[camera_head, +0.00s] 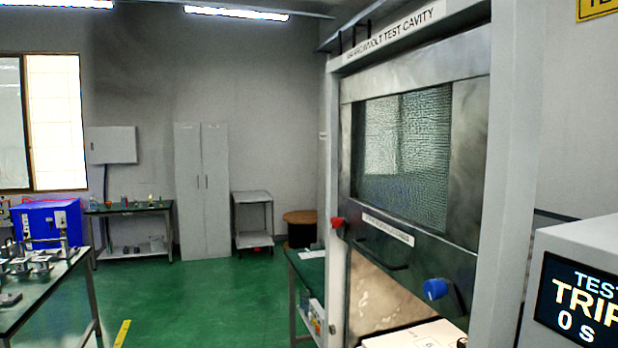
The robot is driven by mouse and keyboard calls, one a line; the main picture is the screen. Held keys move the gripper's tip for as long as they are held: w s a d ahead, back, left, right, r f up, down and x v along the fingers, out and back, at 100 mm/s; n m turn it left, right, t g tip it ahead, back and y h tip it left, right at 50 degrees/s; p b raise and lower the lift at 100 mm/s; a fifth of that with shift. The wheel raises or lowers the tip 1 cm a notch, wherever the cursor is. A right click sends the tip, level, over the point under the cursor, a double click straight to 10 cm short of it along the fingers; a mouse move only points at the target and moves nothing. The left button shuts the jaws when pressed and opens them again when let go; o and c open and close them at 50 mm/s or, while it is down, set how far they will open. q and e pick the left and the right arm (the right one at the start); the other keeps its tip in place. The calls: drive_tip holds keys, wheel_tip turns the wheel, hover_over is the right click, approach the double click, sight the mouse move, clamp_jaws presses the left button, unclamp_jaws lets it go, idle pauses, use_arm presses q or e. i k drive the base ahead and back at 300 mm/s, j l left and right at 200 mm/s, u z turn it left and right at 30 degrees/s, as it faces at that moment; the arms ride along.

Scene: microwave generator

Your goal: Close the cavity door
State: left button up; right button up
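The cavity door (465,160) is a metal panel with a dark mesh window (405,150), set in a tall grey frame (505,150) on the right. A label (388,228) and a dark bar handle (381,262) sit below the window. A blue knob (435,289) is at the lower right of the door area, and a red part (337,223) is at its left edge. A beige area shows below the handle; I cannot tell how far the door stands open. Neither of my grippers is in view.
A grey console (590,245) with a lit display (585,305) stands at the right edge. A green-topped bench (308,268) stands left of the frame. A workbench (45,290) with a blue box (50,220) is at left. Green floor (205,300) between is clear.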

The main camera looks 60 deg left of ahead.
sight(411, 252)
drive_tip(key=u, duration=1.35)
